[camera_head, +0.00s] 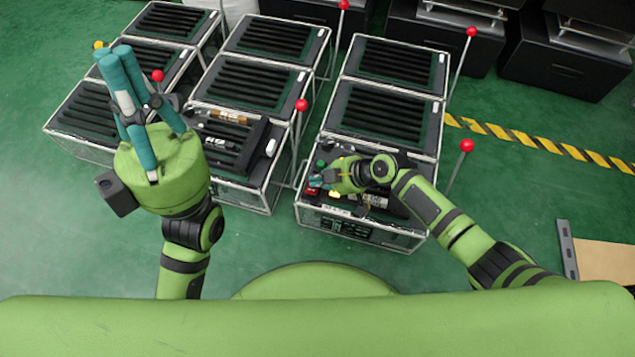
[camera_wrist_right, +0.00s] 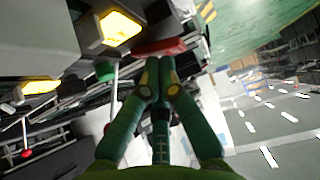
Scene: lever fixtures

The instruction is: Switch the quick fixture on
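The near fixture box (camera_head: 345,222) in the right column has a clear-sided frame and dark top. On its near left corner are a red part (camera_head: 311,191), a yellow part (camera_head: 335,194) and a green button (camera_head: 320,164). My right gripper (camera_head: 318,181) is low over this corner, close to the red part. In the right wrist view its teal fingers (camera_wrist_right: 158,82) come together, with the red part (camera_wrist_right: 160,47) just beyond the tips. Contact cannot be told. My left gripper (camera_head: 117,54) is raised over the left boxes, fingertips together and empty.
Several similar boxes stand in rows behind and to the left. Thin rods with red balls (camera_head: 467,145) rise beside them.

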